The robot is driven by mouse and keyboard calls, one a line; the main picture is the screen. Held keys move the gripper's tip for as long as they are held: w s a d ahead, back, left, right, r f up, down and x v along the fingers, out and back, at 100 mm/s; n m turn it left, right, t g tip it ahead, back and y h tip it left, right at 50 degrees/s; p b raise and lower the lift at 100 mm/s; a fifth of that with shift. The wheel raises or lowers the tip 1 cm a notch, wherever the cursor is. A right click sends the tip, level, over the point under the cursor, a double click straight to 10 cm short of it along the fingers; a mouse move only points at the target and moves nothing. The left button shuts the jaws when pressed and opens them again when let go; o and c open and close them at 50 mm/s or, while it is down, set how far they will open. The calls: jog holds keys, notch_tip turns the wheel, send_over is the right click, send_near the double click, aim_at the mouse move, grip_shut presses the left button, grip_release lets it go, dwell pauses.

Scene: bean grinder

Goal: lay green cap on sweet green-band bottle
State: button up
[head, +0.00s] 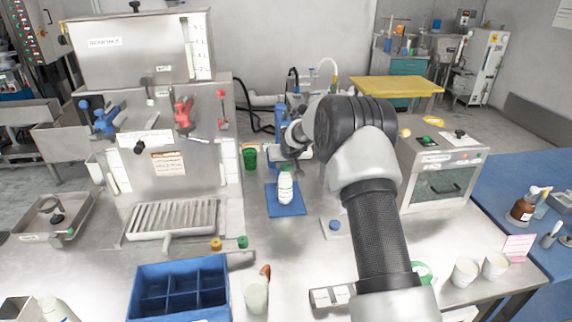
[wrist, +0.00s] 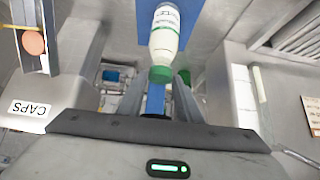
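A white bottle (head: 285,189) stands upright on a blue mat (head: 288,210) in the middle of the bench. In the wrist view the bottle (wrist: 165,38) shows a green band on its label, and a green cap (wrist: 160,74) shows at its mouth end. I cannot tell whether that cap is fully seated. My gripper (head: 290,154) is above and behind the bottle, partly hidden by my arm. In the wrist view its fingers stand apart on both sides of the cap, with gaps showing. Another green cap (head: 243,242) lies at the front, beside a yellow-brown cap (head: 216,245).
A steel machine (head: 165,140) with a drip grate stands at left. A green cup (head: 250,159) stands behind the mat. A blue cap (head: 334,225) lies at right.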

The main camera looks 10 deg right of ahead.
jog(key=o, duration=0.3)
